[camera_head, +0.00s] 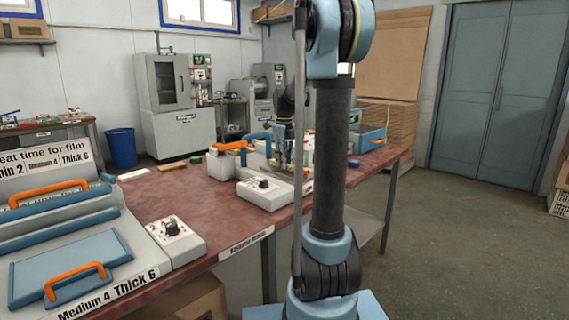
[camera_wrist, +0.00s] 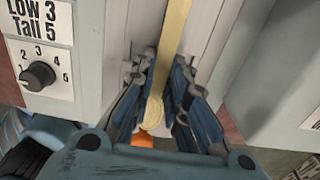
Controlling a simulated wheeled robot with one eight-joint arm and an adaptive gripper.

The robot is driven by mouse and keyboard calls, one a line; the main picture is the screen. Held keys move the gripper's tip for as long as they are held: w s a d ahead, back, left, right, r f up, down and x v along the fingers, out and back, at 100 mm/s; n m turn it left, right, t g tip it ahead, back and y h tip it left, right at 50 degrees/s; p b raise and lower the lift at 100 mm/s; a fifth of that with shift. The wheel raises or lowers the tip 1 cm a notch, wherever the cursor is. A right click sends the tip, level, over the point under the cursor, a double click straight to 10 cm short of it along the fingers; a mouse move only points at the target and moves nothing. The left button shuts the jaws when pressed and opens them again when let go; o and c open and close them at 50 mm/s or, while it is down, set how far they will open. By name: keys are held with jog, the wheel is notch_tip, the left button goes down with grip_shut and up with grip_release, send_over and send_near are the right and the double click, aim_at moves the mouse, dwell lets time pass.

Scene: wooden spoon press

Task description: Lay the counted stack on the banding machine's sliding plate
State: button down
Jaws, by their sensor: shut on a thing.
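In the wrist view my gripper (camera_wrist: 162,68) has its two blue fingers closed on the stack (camera_wrist: 172,35), a narrow pale-wood bundle with a rounded near end. The stack lies lengthwise between the fingers. Beneath and around it are pale grey surfaces of a machine; I cannot tell whether the stack touches them or which part is the sliding plate. A panel with a black dial (camera_wrist: 38,76) and a "Low 3 Tall 5" label is at left. In the head view the banding machine appears to be the pale unit (camera_head: 262,192) on the bench, partly hidden by my arm.
A sealer with orange handles (camera_head: 78,272) and its knob box (camera_head: 176,239) stand at the bench's left. Bare red bench top (camera_head: 185,190) lies between. A blue open box (camera_head: 371,139) sits at the far right end. A blue bin (camera_head: 122,148) stands behind.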

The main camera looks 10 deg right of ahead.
jog(key=c, duration=1.6)
grip_release()
notch_tip(320, 180, up, 12)
jog(key=shift+r, duration=0.1)
jog(key=s+f+n+t, duration=0.1)
jog(key=s+f+n, duration=0.5)
jog(key=s, duration=0.4)
jog(key=s+f+n, duration=0.3)
jog(key=s+n, duration=0.6)
jog(key=s, duration=0.1)
jog(key=s+f+n, duration=0.4)
jog(key=s+f, duration=0.1)
jog(key=s+f+n, duration=0.5)
jog(key=f, duration=0.1)
jog(key=s+f+n+t, duration=0.1)
jog(key=s+f+n, duration=0.3)
jog(key=f+n, duration=0.1)
jog(key=shift+s+d+f, duration=0.1)
jog(key=shift+s+f, duration=0.3)
jog(key=shift+f, duration=0.1)
